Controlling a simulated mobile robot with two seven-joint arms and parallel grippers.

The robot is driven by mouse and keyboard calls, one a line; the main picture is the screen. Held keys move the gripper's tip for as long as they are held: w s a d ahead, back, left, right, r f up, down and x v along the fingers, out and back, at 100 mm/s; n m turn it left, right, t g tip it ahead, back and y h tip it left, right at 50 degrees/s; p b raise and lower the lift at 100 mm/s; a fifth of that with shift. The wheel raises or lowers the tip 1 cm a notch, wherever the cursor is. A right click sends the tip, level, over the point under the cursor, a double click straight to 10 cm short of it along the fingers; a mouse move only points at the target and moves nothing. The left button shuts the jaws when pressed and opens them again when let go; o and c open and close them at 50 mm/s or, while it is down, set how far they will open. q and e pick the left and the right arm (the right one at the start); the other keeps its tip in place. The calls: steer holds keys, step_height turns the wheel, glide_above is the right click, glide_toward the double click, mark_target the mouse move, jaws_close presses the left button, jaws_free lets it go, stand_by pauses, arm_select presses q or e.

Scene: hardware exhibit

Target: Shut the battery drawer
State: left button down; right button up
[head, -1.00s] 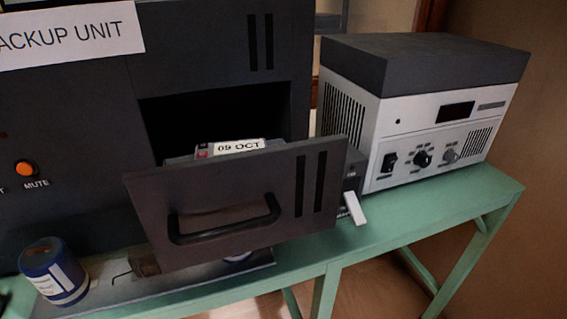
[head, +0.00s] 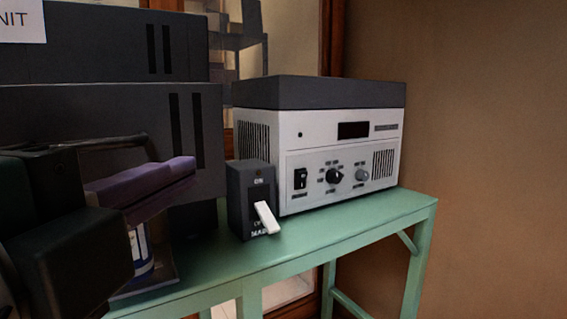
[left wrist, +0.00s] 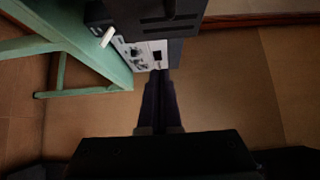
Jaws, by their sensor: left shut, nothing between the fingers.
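The battery drawer's dark front (head: 110,108) fills the left of the head view, below the backup unit's upper panel (head: 110,45). Its right edge stands slightly past the panel's edge, and no opening or battery shows above it; I cannot tell whether it is fully flush. A dark bar, apparently its handle (head: 105,141), is partly hidden by my arm. My left gripper (head: 190,166), with purple fingers, is shut and empty in front of the drawer's lower part; I cannot tell whether it touches. It also shows in the left wrist view (left wrist: 160,76). My right gripper is not in view.
A dark switch box (head: 237,202) with a white lever (head: 266,217) stands right of the drawer. A white device with a dark lid (head: 320,155) is beyond it on the green table (head: 330,228). A blue-and-white can (head: 140,248) is mostly hidden behind my gripper.

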mark_target(214, 147)
arm_select(q)
steer(key=w, duration=0.8)
steer(key=shift+w+a+b, duration=0.25)
steer(key=shift+a+b, duration=0.05)
steer(key=shift+b, duration=0.1)
steer(key=shift+w+a, duration=0.25)
steer(key=shift+w, duration=0.1)
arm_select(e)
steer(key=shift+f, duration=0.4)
